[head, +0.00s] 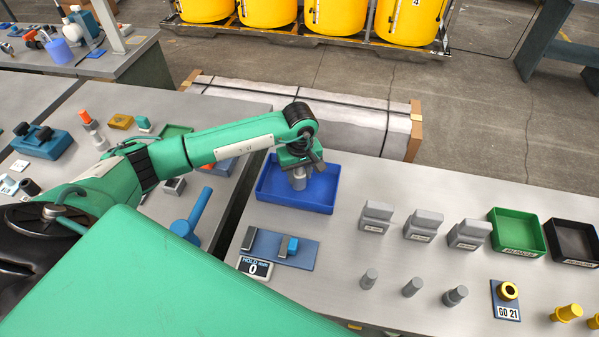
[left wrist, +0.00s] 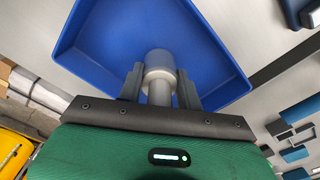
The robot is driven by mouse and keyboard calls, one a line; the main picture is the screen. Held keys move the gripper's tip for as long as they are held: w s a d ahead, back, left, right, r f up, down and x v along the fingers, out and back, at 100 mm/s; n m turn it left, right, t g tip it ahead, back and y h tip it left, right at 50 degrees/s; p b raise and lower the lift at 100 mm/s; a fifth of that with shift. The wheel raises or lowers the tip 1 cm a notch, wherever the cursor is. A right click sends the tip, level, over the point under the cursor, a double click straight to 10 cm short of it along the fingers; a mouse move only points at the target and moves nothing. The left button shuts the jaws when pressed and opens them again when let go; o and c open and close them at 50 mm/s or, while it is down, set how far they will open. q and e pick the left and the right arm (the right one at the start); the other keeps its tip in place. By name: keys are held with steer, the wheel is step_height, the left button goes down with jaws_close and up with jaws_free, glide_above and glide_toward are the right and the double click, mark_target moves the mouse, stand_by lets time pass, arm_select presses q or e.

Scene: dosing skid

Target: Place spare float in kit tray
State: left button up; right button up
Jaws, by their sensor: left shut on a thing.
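My left gripper (head: 299,170) is over the blue tray (head: 275,194) at the back left of the near table. It is shut on a grey, stepped cylindrical float (head: 298,183) and points down. In the left wrist view the float (left wrist: 159,66) sits between the two fingers (left wrist: 159,80), with its wide pale collar showing beyond the narrower stem. The blue tray (left wrist: 100,38) fills the view behind it and its visible floor is empty. I cannot tell whether the float touches the tray floor. My right gripper is not in view.
Grey blocks (head: 376,217) stand right of the blue tray. Further right are a green tray (head: 518,232) and a black tray (head: 572,243). Several grey pegs (head: 411,287) and a blue fixture plate (head: 304,258) are nearer. A gap separates the left table.

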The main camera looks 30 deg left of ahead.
arm_select(q)
steer(key=o, duration=1)
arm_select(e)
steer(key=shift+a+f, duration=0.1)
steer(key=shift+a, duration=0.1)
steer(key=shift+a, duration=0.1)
arm_select(q)
steer(key=shift+r, duration=0.4)
step_height(320, 180, up, 10)
steer(key=b, duration=0.2)
steer(key=shift+r+b, duration=0.25)
steer(key=shift+b, duration=0.15)
steer(key=shift+r, duration=0.45)
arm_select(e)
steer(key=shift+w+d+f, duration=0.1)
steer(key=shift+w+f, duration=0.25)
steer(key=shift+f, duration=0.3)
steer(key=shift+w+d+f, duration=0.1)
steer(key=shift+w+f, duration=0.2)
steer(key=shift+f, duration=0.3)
